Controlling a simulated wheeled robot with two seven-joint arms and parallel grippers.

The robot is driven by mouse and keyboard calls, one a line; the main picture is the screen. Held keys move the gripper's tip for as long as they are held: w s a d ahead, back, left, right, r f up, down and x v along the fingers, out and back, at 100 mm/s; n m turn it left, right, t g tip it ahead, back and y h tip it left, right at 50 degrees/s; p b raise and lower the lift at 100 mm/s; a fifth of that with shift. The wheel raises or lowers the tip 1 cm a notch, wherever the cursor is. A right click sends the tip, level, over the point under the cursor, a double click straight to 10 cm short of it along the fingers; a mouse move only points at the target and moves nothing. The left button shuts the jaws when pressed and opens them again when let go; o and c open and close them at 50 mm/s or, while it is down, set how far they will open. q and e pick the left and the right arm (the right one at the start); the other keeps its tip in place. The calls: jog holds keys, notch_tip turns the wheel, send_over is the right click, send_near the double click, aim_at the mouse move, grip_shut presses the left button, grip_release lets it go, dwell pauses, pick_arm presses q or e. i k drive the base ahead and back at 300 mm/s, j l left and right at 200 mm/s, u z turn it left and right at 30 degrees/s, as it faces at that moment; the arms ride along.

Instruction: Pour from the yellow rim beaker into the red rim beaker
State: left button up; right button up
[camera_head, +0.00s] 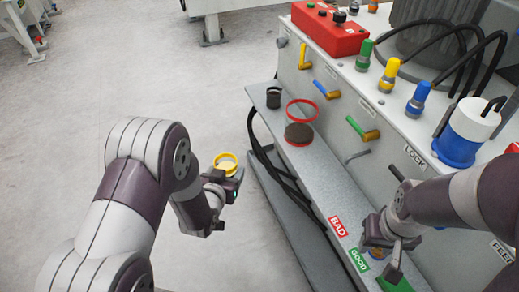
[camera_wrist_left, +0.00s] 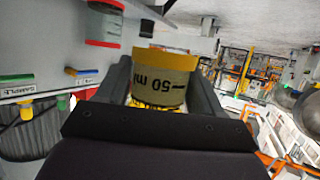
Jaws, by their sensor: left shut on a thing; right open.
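The yellow rim beaker (camera_head: 226,158) is held in my left gripper (camera_head: 232,186), to the left of the shelf and clear of it. It looks roughly upright, with a pale inside. In the left wrist view the beaker (camera_wrist_left: 163,85), marked 50 ml, sits between the two dark fingers. The red rim beaker (camera_head: 300,112) stands on the grey shelf, to the right of and beyond my left gripper. It is clear, with a dark disc at its bottom. It also shows in the left wrist view (camera_wrist_left: 103,28), apart from the held beaker. My right gripper (camera_head: 388,262) is open, low at the right.
A small dark cup (camera_head: 273,98) stands on the shelf (camera_head: 318,183) behind the red rim beaker. BAD (camera_head: 337,227) and GOOD (camera_head: 359,260) labels lie nearer. The machine panel with coloured handles rises at the right. Black cables hang by the shelf's left edge. Open floor lies left.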

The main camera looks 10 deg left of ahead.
aim_at(301, 115)
jog(key=i+j, duration=0.2)
jog(key=j, duration=0.15)
jog(key=i+j, duration=0.15)
jog(key=j, duration=0.2)
jog(key=i+j+z, duration=0.1)
jog(key=j, duration=0.25)
jog(key=i+j, duration=0.45)
jog(key=j, duration=0.3)
jog(key=i+j, duration=0.2)
jog(key=j, duration=0.2)
jog(key=z, duration=0.05)
